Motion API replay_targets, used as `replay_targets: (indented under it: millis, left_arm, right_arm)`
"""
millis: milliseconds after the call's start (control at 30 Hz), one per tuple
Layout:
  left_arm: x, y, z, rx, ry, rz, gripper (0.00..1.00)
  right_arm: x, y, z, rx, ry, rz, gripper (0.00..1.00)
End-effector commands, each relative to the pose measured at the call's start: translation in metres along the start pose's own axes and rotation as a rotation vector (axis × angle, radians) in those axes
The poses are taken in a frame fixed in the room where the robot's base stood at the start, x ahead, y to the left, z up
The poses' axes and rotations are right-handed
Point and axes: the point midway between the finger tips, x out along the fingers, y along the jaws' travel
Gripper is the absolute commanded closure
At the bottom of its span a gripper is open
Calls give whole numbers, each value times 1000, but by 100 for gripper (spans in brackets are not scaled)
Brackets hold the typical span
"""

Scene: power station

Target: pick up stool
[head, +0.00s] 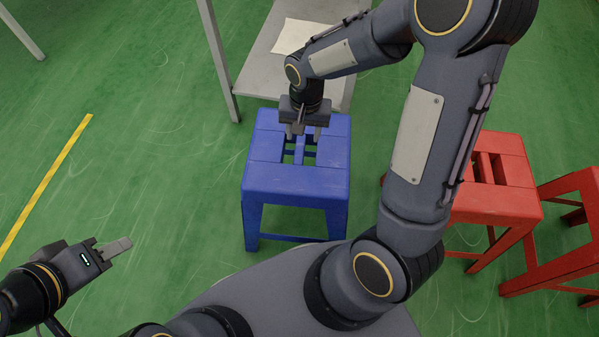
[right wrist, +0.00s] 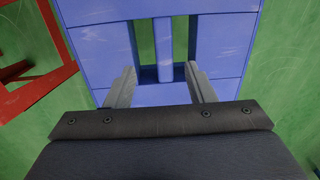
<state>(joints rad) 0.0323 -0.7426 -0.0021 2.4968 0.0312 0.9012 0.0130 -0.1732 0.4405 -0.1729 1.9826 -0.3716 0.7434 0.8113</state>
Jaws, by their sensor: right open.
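A blue stool (head: 296,180) stands upright on the green floor in front of me, with slots in its seat. My right gripper (head: 306,132) is over the seat, pointing down, with its jaws open. In the right wrist view the two fingers (right wrist: 162,88) are apart, one on each side of the central bar of the blue stool (right wrist: 221,62). I cannot tell how deep the fingertips are relative to the seat. My left gripper (head: 118,247) is at the lower left, over the floor, away from the stool. Its jaw gap is not clear.
A red stool (head: 510,204) stands to the right of the blue one, partly behind my right arm. Another red stool (head: 575,187) is at the right edge. A grey table (head: 256,78) with a white sheet (head: 297,36) stands behind. The floor at left is clear.

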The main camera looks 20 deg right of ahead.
Motion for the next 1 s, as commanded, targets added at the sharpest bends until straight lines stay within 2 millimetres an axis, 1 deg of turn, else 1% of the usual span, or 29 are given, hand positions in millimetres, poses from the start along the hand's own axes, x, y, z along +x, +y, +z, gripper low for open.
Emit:
replay_targets:
  millis: [33,100,300,467,733,833,1000]
  left_arm:
    - [11,-5,6,0,1,0,64]
    - [14,-7,7,0,1,0,64]
    - [22,-10,11,0,1,0,64]
    - [27,-13,14,0,1,0,64]
    - [48,-22,24,0,0,0,64]
    - [50,-23,25,0,0,0,64]
    - [48,-22,24,0,1,0,64]
  right_arm:
    - [21,-2,-2,3,-3,16,51]
    - [31,-4,-4,9,-4,28,51]
    - [54,-4,-5,13,-4,38,51]
    - [67,-5,-5,12,-3,36,51]
    - [106,-6,-6,12,-5,36,51]
    - [113,-6,-6,11,-4,35,51]
    - [111,-6,-6,12,-3,34,51]
